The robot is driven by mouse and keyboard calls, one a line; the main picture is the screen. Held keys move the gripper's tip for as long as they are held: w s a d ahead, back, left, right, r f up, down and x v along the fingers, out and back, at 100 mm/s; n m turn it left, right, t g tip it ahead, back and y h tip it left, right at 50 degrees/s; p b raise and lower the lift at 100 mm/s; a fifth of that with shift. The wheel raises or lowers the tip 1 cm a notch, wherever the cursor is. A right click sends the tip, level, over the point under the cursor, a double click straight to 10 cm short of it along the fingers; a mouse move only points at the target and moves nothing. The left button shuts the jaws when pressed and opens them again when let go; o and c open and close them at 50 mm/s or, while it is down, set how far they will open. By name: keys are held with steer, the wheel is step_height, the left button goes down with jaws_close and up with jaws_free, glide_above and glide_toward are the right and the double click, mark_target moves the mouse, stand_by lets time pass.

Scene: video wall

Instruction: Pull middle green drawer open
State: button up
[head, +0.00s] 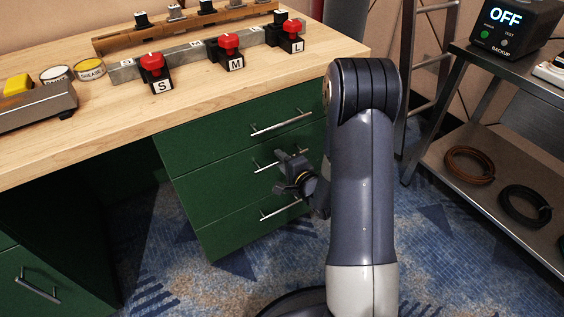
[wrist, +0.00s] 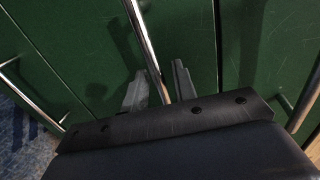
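The middle green drawer (head: 215,183) sits in the cabinet under the desk, its front level with the drawers above and below. Its silver bar handle (head: 261,167) is partly hidden behind my gripper (head: 281,172) in the head view. In the wrist view, the middle drawer's handle (wrist: 142,35) runs down between the two fingers of my gripper (wrist: 159,87). The fingers are apart, one on each side of the bar, with a visible gap. Whether either finger touches the bar is not clear.
The top drawer handle (head: 281,124) and bottom drawer handle (head: 281,208) are close above and below. The wooden desktop (head: 120,115) holds red buttons. A metal shelf (head: 500,190) with coiled cables stands at right. Blue carpet (head: 235,285) in front of the drawers is clear.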

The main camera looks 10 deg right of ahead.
steer(key=shift+c, duration=0.2)
jaws_close()
stand_by(0.4)
